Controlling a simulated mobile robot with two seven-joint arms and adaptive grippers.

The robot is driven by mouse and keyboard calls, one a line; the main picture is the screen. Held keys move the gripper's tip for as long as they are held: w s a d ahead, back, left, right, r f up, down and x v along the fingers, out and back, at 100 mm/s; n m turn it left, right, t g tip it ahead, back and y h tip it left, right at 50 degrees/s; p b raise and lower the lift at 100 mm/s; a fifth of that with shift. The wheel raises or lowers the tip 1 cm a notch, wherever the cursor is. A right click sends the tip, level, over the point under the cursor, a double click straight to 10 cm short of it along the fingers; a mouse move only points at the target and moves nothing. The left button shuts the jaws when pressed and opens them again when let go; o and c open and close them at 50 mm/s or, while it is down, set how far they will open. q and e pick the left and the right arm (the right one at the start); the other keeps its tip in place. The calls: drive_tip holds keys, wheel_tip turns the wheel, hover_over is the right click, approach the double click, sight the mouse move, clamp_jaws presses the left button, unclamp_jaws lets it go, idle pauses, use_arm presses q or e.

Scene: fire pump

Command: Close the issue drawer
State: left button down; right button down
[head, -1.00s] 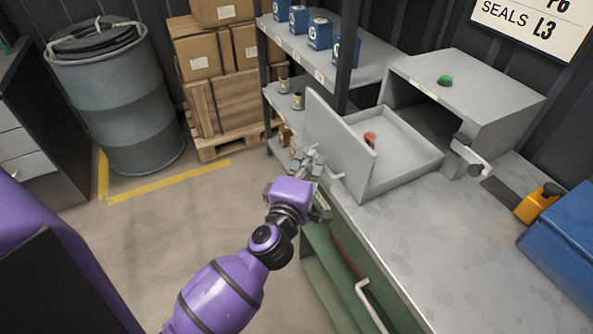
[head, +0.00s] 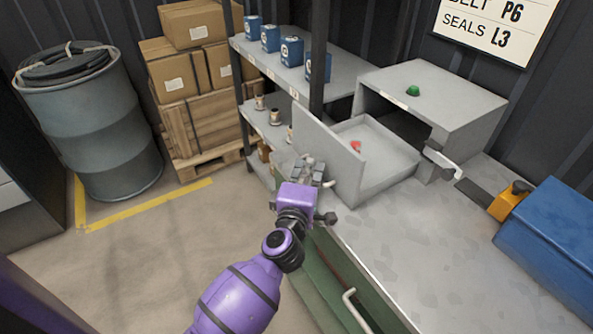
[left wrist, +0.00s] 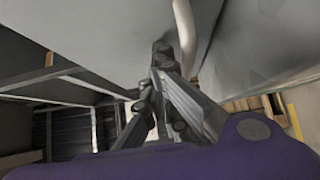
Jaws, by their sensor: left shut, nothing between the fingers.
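The grey issue drawer (head: 330,151) stands pulled out of its grey cabinet (head: 452,108) on the bench, with a small red item (head: 356,146) inside. Its front panel faces left, with a pale bar handle (head: 328,184) low on it. My left gripper (head: 313,166) is shut and empty at the outer face of this panel, beside the handle. In the left wrist view the closed fingertips (left wrist: 163,55) are up close to the panel (left wrist: 95,35) and just left of the handle (left wrist: 185,35). I cannot tell whether they touch. My right gripper is out of view.
A shelf (head: 300,85) with blue boxes and small parts stands behind the drawer. A green item (head: 412,91) lies on the cabinet. A lever (head: 443,160), a yellow tool (head: 508,202) and a blue case (head: 555,235) are to the right.

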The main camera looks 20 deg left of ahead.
sight(359, 148)
use_arm(q)
drive_tip(key=w+d, duration=0.3)
drive_tip(key=w, duration=0.1)
drive_tip(key=w+d, duration=0.7)
drive_tip(key=w, duration=0.2)
drive_tip(key=shift+d+r, duration=0.1)
drive_tip(key=shift+d, duration=0.05)
drive_tip(key=shift+w+d, duration=0.4)
drive_tip(key=shift+w, duration=0.05)
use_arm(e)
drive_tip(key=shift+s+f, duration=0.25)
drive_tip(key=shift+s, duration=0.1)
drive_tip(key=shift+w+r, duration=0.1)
